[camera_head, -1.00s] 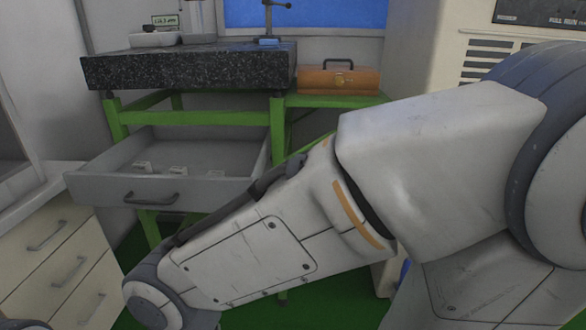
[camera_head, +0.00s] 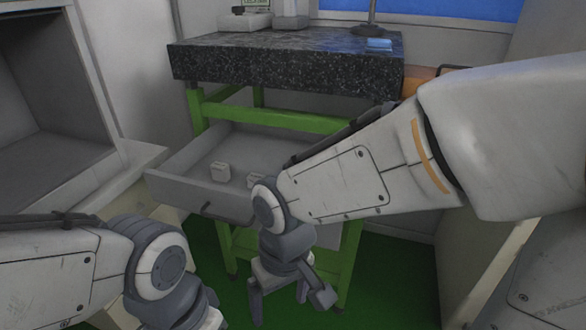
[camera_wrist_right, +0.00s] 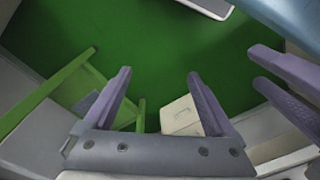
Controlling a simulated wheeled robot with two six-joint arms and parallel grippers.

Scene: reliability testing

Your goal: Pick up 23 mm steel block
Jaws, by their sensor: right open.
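Small light blocks lie in the open grey drawer (camera_head: 172,186) under the granite table, in the head view. One block (camera_head: 220,171) stands left of centre; another (camera_head: 255,180) is partly behind my right wrist. I cannot tell which is the 23 mm steel block. My right gripper (camera_head: 280,306) hangs in front of the drawer, below its rim, fingers pointing down. In the right wrist view it (camera_wrist_right: 159,74) is open and empty over the floor. Fingers at that view's right edge seem to be my left gripper (camera_wrist_right: 257,66), spread apart; in the head view only its arm shows.
The granite table (camera_head: 290,55) on a green frame (camera_head: 262,118) stands above the drawer, with instruments at its back. A cream drawer cabinet (camera_wrist_right: 180,115) shows in the right wrist view. Green floor (camera_head: 395,285) is clear at the right of the frame.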

